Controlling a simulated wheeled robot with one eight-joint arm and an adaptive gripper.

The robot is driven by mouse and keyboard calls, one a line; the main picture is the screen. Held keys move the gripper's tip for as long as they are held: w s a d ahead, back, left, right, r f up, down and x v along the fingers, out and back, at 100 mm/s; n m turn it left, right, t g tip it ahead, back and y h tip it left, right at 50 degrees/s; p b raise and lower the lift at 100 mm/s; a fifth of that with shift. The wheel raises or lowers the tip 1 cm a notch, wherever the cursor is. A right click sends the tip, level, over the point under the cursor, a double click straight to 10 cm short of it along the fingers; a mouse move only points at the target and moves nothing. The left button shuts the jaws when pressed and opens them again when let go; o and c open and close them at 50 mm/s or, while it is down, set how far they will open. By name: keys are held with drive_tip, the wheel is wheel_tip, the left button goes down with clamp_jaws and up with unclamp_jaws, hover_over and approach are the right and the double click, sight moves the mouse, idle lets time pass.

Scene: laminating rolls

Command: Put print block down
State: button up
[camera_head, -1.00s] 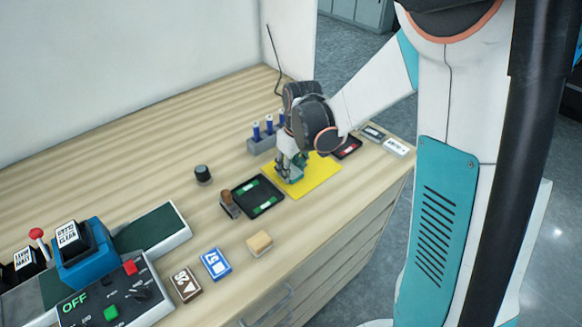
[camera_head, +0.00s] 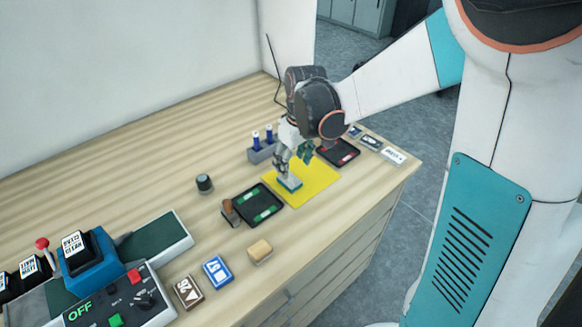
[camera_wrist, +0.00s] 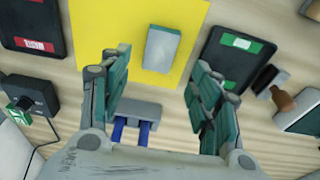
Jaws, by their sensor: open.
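The print block (camera_head: 289,184), a small pale grey block with a green lower edge, lies flat on the yellow sheet (camera_head: 318,181). It also shows whole in the wrist view (camera_wrist: 162,47), resting on the yellow sheet (camera_wrist: 188,14). My gripper (camera_head: 296,160) is open just above the block. In the wrist view, my gripper's green-padded fingers (camera_wrist: 157,82) are spread wide on either side, with nothing between them and clear of the block.
A black tray with green labels (camera_head: 258,205) and a brown-handled stamp (camera_head: 229,211) lie left of the sheet; a black tray with a red label (camera_head: 338,153) lies right. A holder with blue pens (camera_head: 262,152) stands behind. A control box (camera_head: 118,294) is front left.

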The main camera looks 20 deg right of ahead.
drive_tip(key=s+r+m+t+p, duration=0.1)
drive_tip(key=s+r+m+t, duration=0.1)
drive_tip(key=s+r, duration=0.75)
drive_tip(key=s+r+m+t, duration=0.2)
drive_tip(key=s+r+t, duration=0.1)
drive_tip(key=s, duration=0.6)
drive_tip(key=shift+s+d+r+m+t+h, duration=0.15)
drive_tip(key=shift+s+r+m+t+h, duration=0.15)
drive_tip(key=shift+r+h, duration=0.15)
